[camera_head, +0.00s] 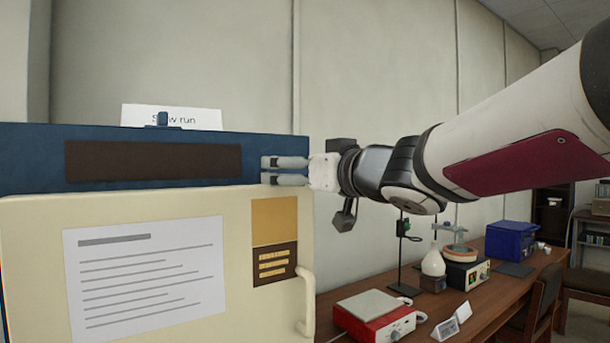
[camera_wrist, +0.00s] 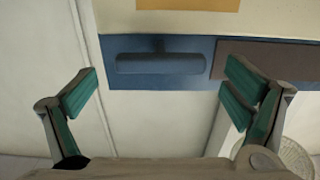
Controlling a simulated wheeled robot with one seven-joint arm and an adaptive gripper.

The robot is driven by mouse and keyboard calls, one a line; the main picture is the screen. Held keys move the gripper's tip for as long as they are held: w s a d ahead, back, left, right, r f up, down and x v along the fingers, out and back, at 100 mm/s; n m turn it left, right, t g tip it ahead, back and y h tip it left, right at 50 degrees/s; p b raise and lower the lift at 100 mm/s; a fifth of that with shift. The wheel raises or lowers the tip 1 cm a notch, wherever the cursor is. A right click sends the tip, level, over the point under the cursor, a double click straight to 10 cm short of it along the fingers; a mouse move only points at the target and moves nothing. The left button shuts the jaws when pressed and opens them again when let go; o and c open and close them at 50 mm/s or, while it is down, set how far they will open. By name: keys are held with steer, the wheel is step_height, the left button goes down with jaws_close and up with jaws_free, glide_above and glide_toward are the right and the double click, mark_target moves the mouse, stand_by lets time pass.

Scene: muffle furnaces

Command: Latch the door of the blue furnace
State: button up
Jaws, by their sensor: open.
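The blue furnace (camera_head: 40,158) fills the left of the head view, with its cream door (camera_head: 30,250) standing against its front below a blue strip. The door has a curved handle (camera_head: 306,302) at its right edge. My gripper (camera_head: 268,171) is at the right end of the blue strip, just above the door. In the wrist view, a dark blue bar (camera_wrist: 160,64), likely the latch, lies lengthwise on the strip. My open, empty gripper (camera_wrist: 160,92) has a green-padded finger towards each end of it. Contact cannot be told. The gripper hides this bar in the head view.
A bench (camera_head: 480,300) at right holds a red-and-white device (camera_head: 375,315), a flask (camera_head: 433,263) and a blue box (camera_head: 511,240). Wall stands behind.

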steer(key=shift+x, duration=0.9)
steer(key=shift+s, duration=0.1)
steer(key=c, duration=1.2)
steer(key=shift+o, duration=0.2)
